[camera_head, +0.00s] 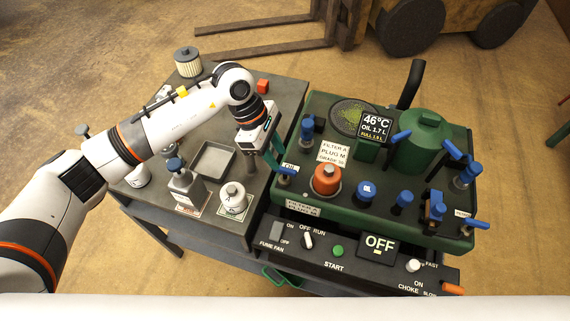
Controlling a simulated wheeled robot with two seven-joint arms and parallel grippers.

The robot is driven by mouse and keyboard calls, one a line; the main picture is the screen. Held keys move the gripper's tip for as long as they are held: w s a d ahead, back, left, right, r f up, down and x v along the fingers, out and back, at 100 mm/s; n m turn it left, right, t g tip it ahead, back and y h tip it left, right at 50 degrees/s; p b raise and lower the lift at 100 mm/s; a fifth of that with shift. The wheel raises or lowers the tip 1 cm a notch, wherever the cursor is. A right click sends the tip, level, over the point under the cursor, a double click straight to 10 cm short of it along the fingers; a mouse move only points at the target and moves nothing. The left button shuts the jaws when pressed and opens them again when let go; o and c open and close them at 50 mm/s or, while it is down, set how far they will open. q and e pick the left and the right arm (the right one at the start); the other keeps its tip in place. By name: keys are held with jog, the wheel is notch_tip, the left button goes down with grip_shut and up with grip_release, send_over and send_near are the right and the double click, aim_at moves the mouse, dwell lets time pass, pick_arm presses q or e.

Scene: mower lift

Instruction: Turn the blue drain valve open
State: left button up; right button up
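The green mower engine unit (345,205) stands on the bench at the right. A blue lever handle (287,171) sticks out at its left edge, by a small white label that seems to begin with "OI"; I take it for the drain valve. My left gripper (276,164) reaches down from the left with its teal fingers right at this handle. The fingers overlap in this view, so I cannot tell whether they touch or grip it. Another blue lever (476,224) sits at the unit's right front corner by a small label. My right gripper is not in view.
A control panel (338,250) with switches and an OFF display runs along the unit's front. An orange cap (327,179) and several blue knobs stand on the unit. The left table holds a grey tray (213,160), bottles and a filter (188,62). A forklift (350,25) stands behind.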

aim_at(285, 168)
pick_arm(q)
jog(key=p+x, duration=0.1)
jog(key=x, duration=0.5)
jog(key=shift+d+f, duration=0.15)
jog(key=shift+c, duration=0.2)
grip_shut()
